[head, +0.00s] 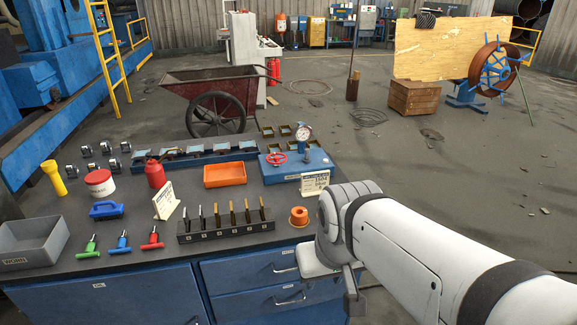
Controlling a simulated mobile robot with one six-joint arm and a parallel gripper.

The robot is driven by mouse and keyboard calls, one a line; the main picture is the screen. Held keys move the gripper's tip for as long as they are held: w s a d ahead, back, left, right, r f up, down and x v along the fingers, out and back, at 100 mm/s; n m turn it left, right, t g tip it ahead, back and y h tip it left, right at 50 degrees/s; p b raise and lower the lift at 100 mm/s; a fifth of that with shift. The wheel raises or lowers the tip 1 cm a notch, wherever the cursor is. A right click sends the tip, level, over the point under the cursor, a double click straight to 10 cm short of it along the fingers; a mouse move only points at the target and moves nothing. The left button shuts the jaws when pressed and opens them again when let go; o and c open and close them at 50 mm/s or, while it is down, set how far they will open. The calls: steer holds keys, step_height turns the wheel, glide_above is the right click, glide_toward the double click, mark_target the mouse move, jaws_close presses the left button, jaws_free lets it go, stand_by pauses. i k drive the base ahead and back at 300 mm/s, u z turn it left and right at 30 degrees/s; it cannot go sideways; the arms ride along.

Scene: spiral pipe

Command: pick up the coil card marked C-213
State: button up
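Two pale printed cards stand on the dark bench top. One card (166,201) leans at a tilt behind the row of slotted upright pieces. The other card (316,183) stands at the front right of the blue gauge block. I cannot read C-213 on either; their print is too small or unclear. My arm comes in from the lower right. My gripper (352,299) hangs beside the bench's right front edge, in front of the drawers and apart from both cards. Its fingers are mostly hidden by the wrist, so their opening does not show.
A dark slotted rack (226,230) with several upright pieces stands near the bench front. An orange spool (299,216), an orange tray (225,175), a red can (155,174) and a grey bin (33,243) stand around it. A wheelbarrow (215,93) is behind the bench.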

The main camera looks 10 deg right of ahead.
mark_target(313, 183)
steer(key=i, duration=0.95)
steer(key=z, duration=0.05)
